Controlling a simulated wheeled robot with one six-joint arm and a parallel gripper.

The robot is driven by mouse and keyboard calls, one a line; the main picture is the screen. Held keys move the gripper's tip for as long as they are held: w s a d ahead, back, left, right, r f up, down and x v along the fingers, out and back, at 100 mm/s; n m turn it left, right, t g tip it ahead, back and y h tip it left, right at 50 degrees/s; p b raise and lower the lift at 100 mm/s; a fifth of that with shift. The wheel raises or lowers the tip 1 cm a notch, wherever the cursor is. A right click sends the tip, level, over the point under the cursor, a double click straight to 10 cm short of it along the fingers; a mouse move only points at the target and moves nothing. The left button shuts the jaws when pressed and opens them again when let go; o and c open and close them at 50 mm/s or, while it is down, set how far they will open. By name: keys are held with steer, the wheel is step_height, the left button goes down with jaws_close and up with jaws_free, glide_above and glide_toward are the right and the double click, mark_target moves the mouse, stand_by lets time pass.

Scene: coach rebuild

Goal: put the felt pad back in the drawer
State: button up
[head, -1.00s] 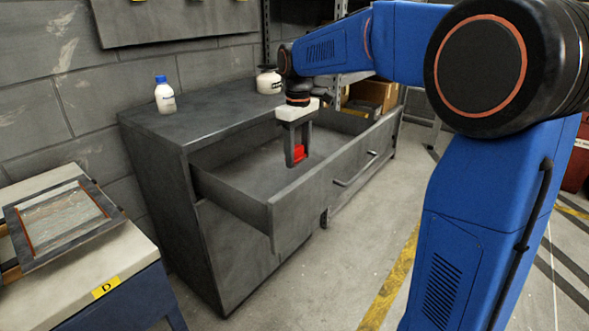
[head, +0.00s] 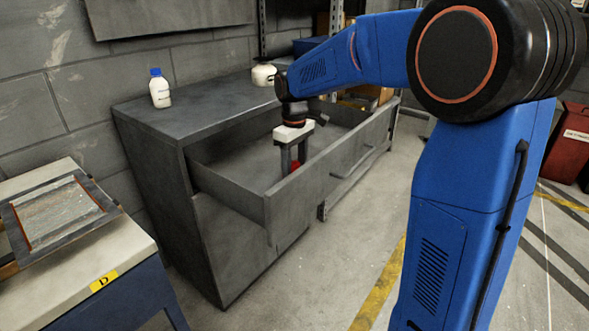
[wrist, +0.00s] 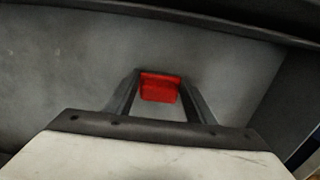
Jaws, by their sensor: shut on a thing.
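The felt pad (wrist: 160,88) is a small red block held between the two fingers of my gripper (wrist: 158,95) in the wrist view. In the head view only a little of the red pad (head: 296,166) shows beside the fingers. The grey drawer (head: 262,190) is pulled out of the grey cabinet (head: 165,140). My gripper (head: 290,165) points down inside the drawer's opening, its fingertips partly hidden by the drawer front. I cannot tell whether the pad touches the drawer floor.
A white bottle with a blue cap (head: 160,90) and a white jar (head: 263,75) stand on the cabinet top. A bench with a framed panel (head: 60,215) is at the left. The drawer walls stand close around my gripper; the drawer floor seen is bare.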

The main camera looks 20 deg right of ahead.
mark_target(295, 164)
steer(key=shift+f, duration=0.15)
steer(key=o, duration=1)
step_height(295, 164, up, 12)
steer(key=shift+r, duration=0.15)
